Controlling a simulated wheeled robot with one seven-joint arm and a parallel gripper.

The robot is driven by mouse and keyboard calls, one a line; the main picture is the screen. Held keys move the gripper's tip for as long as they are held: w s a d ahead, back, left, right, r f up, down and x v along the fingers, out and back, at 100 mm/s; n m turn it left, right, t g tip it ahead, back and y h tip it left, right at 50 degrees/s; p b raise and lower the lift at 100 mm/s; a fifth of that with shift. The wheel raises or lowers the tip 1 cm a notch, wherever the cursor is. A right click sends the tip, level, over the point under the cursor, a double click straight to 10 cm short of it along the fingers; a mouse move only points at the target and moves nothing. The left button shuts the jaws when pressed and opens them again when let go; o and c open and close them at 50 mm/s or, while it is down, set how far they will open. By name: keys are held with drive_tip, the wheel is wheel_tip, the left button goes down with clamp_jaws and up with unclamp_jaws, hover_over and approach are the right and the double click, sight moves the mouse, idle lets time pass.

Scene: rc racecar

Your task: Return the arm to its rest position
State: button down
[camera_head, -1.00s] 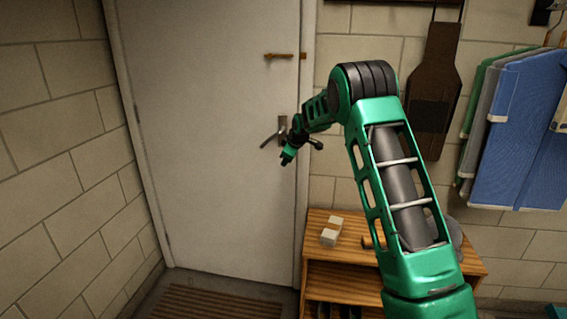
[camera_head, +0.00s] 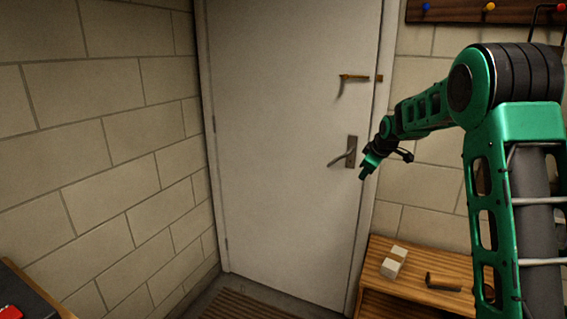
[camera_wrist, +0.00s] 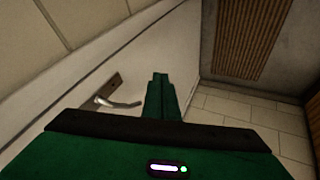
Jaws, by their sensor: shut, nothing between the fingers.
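My green arm rises at the right of the head view and bends over toward the door. My gripper (camera_head: 365,172) is shut and empty, pointing down and left, in front of the door's right side near the metal lever handle (camera_head: 343,155). In the wrist view the green fingers (camera_wrist: 159,88) are together with nothing between them. The lever handle (camera_wrist: 118,102) shows to their left, apart from them. The white door (camera_head: 285,120) looks closed.
A wooden bench (camera_head: 420,283) at lower right bears pale blocks (camera_head: 395,263) and a dark tool (camera_head: 442,284). A brass latch (camera_head: 360,77) is high on the door. A slatted mat (camera_head: 245,304) lies before it. A dark edge with something red (camera_head: 10,312) shows at lower left.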

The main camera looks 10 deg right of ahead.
drive_tip(key=s+d+m+g, duration=0.2)
drive_tip(key=s+m, duration=0.2)
drive_tip(key=s, duration=1)
drive_tip(key=s+d+r+m+g+h, duration=0.1)
drive_tip(key=s+d+m, duration=0.15)
drive_tip(key=s, duration=1.05)
drive_tip(key=s+d+m+g, duration=0.15)
drive_tip(key=s+m, duration=0.25)
drive_tip(key=s, duration=1)
drive_tip(key=s+a+f+m+g, duration=0.1)
drive_tip(key=s+a+f+m, duration=0.1)
drive_tip(key=s, duration=0.6)
drive_tip(key=s+a+f+m+g+y, duration=0.1)
drive_tip(key=s+a+f+m+g, duration=0.1)
drive_tip(key=s, duration=0.7)
drive_tip(key=shift+s+m, duration=0.3)
drive_tip(key=shift+m, duration=0.15)
drive_tip(key=shift+w+f, duration=0.25)
drive_tip(key=shift+w, duration=0.35)
